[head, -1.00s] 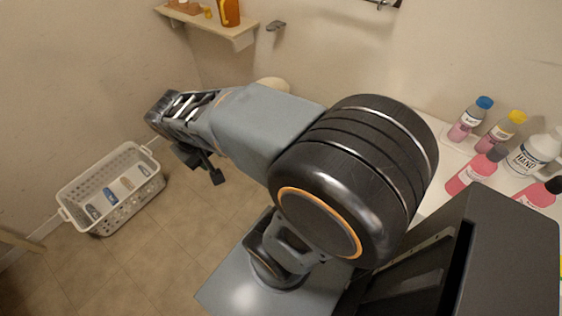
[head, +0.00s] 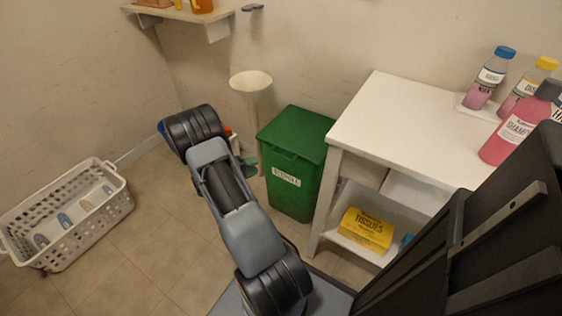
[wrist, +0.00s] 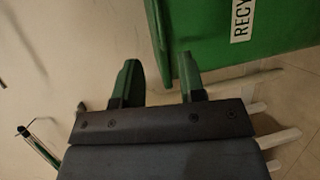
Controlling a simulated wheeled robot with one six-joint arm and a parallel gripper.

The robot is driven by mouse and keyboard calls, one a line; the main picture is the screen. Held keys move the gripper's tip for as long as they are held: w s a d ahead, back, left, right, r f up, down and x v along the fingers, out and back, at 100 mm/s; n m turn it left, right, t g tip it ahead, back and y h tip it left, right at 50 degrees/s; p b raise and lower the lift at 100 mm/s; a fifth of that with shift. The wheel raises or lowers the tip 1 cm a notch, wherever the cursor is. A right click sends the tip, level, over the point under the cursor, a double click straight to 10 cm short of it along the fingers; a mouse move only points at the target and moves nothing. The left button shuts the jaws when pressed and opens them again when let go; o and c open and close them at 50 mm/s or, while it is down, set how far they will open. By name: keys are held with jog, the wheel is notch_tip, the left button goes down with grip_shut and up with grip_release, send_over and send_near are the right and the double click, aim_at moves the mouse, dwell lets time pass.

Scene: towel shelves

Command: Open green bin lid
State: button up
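The green bin (head: 292,190) stands on the floor left of the white shelf unit, with a white label on its front. Its green lid (head: 298,132) lies flat and closed on top. My gripper is mostly hidden behind my arm in the head view, to the left of the bin. In the wrist view my gripper (wrist: 160,62) is open, its two fingers apart with nothing between them. There the bin (wrist: 215,50) appears turned sideways beyond the fingertips, with its lid edge (wrist: 157,35) near the right finger. I cannot tell whether they touch.
The white shelf unit (head: 375,110) holds several bottles on top and a yellow tissue box (head: 366,230) below. A pale funnel-topped stand (head: 251,86) is behind the bin. A white basket (head: 70,215) sits on the floor at left. Floor between basket and bin is open.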

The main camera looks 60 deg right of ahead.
aim_at(281, 156)
jog(key=b+x, duration=0.2)
jog(key=x, duration=1)
jog(key=shift+s+d+f, duration=0.15)
jog(key=shift+s+d, duration=0.05)
jog(key=shift+d, duration=0.15)
jog(key=shift+c, duration=0.3)
grip_shut()
